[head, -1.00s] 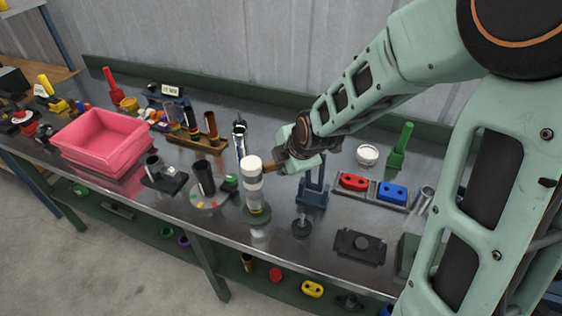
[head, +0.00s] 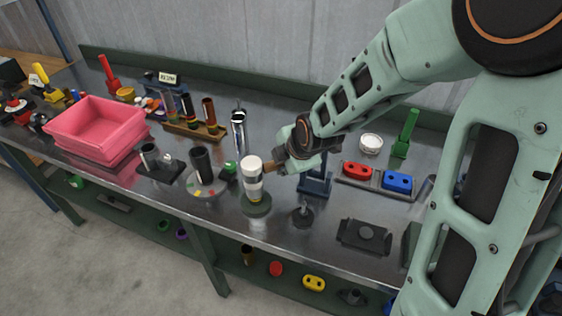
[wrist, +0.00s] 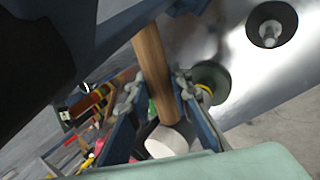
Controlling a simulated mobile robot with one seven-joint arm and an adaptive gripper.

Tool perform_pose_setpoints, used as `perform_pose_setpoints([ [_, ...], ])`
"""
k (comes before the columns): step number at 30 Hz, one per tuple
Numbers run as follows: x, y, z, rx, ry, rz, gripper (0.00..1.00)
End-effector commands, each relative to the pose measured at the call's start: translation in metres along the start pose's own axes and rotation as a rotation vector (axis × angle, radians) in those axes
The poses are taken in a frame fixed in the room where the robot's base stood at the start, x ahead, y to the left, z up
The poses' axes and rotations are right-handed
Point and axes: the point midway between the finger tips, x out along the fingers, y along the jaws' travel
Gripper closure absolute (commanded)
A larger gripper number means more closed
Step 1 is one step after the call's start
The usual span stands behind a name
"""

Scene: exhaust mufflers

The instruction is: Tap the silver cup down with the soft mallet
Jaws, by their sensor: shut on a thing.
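My gripper (head: 280,164) is shut on the wooden handle (wrist: 150,60) of the soft mallet, near its head. The mallet's white head (head: 252,163) is above the silver cup (head: 254,184) in the head view. The cup stands upright over a round green base (head: 257,208), with a yellow band low down. The head view does not show clearly whether mallet and cup touch. In the wrist view the white head (wrist: 168,143) is partly hidden by the fingers, the green base (wrist: 210,78) shows beside the handle, and the cup is mostly hidden.
A dark round stand with a post (head: 302,215) is just right of the base. A black tube on a round plate (head: 201,165) is to the left. A blue stand (head: 315,184) is behind, near my gripper. A pink bin (head: 95,130) stands farther left.

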Motion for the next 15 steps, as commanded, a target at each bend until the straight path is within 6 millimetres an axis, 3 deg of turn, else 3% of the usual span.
perform_pose_setpoints([
  [5,-0.005,0.002,0.002,0.005,-0.003,-0.001,1.00],
  [15,-0.043,0.029,0.002,0.004,-0.003,-0.001,1.00],
])
